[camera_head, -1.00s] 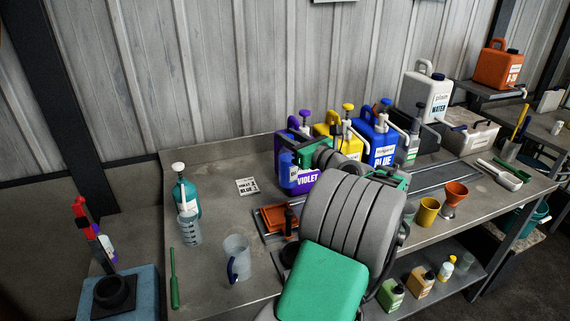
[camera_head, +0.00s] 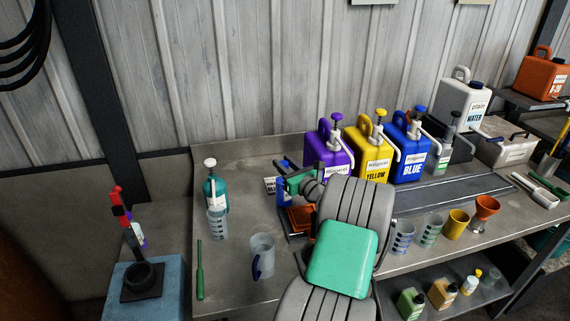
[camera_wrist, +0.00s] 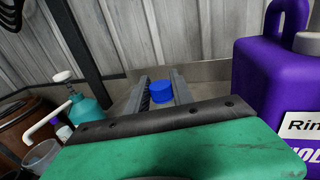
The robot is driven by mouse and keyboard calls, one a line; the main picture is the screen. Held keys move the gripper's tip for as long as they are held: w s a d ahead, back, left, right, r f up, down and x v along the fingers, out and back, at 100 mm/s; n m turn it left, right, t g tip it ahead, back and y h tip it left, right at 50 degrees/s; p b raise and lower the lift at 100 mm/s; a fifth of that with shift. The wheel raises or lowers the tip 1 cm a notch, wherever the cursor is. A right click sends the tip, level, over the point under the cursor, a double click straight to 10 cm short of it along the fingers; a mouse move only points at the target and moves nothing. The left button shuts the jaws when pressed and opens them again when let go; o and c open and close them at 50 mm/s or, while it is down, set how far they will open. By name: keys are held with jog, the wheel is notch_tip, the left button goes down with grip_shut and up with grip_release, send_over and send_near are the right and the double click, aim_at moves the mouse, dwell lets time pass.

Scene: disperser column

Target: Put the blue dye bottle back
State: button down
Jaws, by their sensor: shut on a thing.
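My gripper (camera_head: 286,182) is shut on the blue dye bottle (camera_head: 283,193), left of the violet jug, above the bench. Only a small part of the bottle shows past my arm; its label and lower end are hidden. In the wrist view, its round blue cap (camera_wrist: 161,92) sits between the two fingers of my gripper (camera_wrist: 160,84). A large blue jug (camera_head: 408,150) with a BLUE label stands in the row at the back of the bench, to the right of my gripper.
A violet jug (camera_head: 327,155) and a yellow jug (camera_head: 368,155) stand right of my gripper.

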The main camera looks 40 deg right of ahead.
jog(key=shift+f, duration=0.1)
jog(key=c, duration=1.1)
grip_release()
